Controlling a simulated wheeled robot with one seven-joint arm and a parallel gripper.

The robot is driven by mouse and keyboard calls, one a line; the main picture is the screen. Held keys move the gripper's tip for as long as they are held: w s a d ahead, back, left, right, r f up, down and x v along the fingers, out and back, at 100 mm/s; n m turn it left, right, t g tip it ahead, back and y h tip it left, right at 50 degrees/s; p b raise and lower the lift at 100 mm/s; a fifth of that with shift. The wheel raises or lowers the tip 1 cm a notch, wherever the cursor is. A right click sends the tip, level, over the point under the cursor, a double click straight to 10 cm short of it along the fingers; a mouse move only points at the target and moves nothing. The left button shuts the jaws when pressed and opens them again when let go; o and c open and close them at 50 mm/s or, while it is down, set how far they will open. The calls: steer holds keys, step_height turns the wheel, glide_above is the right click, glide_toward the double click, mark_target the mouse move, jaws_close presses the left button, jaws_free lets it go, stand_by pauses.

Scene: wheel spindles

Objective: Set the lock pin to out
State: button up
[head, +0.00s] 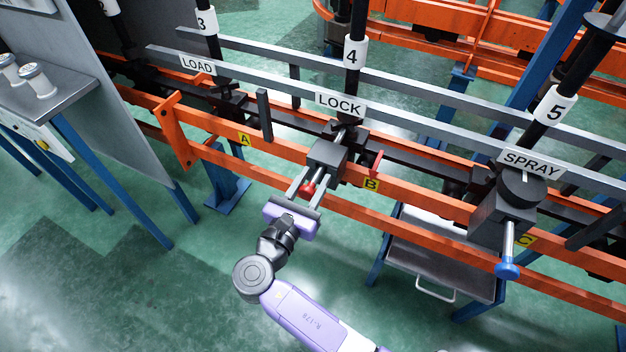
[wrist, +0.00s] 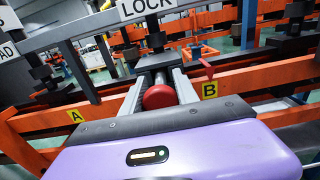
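The lock pin shows as a red ball knob (head: 307,188) on a short shaft, at the front of a dark grey block (head: 326,158) under the LOCK sign (head: 340,105). The red knob also shows in the wrist view (wrist: 159,96), centred in front of the block. My gripper (head: 315,178) reaches the block from the front. Its two grey fingers lie apart, one on each side of the knob, with narrow gaps visible in the wrist view. The fingertips are near the block's face.
Orange rails (head: 420,200) run across. The SPRAY station (head: 505,210) with a blue-knobbed pin (head: 508,270) is to the right. Green floor in front is open at lower left.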

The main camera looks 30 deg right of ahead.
mark_target(305, 195)
jaws_close()
stand_by(1.0)
steer(key=p+v, duration=0.2)
steer(key=v, duration=0.1)
steer(key=shift+r, duration=0.15)
steer(key=shift+s+a, duration=0.1)
steer(key=shift+a, duration=0.15)
steer(key=o, duration=1)
jaws_free()
steer(key=shift+c, duration=0.2)
